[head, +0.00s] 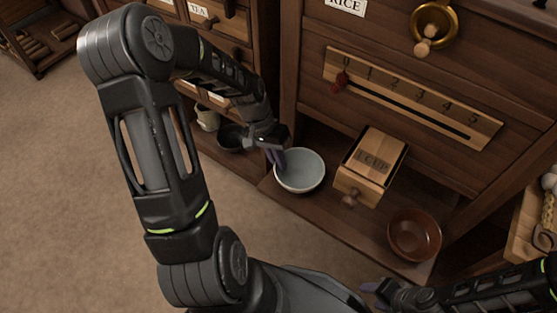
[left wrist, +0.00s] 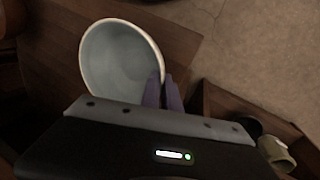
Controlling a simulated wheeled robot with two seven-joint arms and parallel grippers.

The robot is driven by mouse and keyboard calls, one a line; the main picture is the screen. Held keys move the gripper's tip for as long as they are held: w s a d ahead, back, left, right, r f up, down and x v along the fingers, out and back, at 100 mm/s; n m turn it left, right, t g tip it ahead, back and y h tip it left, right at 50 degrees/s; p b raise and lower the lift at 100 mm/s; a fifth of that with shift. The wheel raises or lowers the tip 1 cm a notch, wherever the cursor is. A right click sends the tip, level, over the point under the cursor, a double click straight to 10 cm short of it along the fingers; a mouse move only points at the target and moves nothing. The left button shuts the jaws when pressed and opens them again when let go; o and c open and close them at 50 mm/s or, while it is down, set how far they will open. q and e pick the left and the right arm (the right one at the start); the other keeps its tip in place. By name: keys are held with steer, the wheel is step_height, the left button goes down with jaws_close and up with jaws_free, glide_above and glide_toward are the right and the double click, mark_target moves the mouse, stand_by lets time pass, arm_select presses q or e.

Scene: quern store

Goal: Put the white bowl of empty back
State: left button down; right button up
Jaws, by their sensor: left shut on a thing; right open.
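The white bowl (head: 300,171) is empty, with a pale inside. It is upright at the left end of the low wooden shelf (head: 335,222), at or just above its surface; I cannot tell which. My left gripper (head: 276,157) is shut on the bowl's left rim. In the left wrist view, the bowl (left wrist: 118,62) shows with the purple fingertips (left wrist: 163,92) at its rim. My right gripper (head: 376,288) is low at the bottom right, open and empty, apart from the shelf.
A wooden box marked 1 CUP (head: 370,165) stands right of the bowl. A brown bowl (head: 414,234) sits at the shelf's right end. A dark bowl (head: 232,137) and a pale mug (head: 207,118) stand in the left cabinet. A numbered slider (head: 410,98) is above.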

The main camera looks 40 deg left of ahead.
arm_select(q)
steer(key=c, duration=1.6)
jaws_free()
steer(key=shift+f, duration=0.1)
steer(key=shift+r, duration=0.3)
steer(key=p+v, duration=0.4)
steer(key=v, duration=0.7)
steer(key=shift+r, duration=0.35)
steer(key=shift+a, duration=0.1)
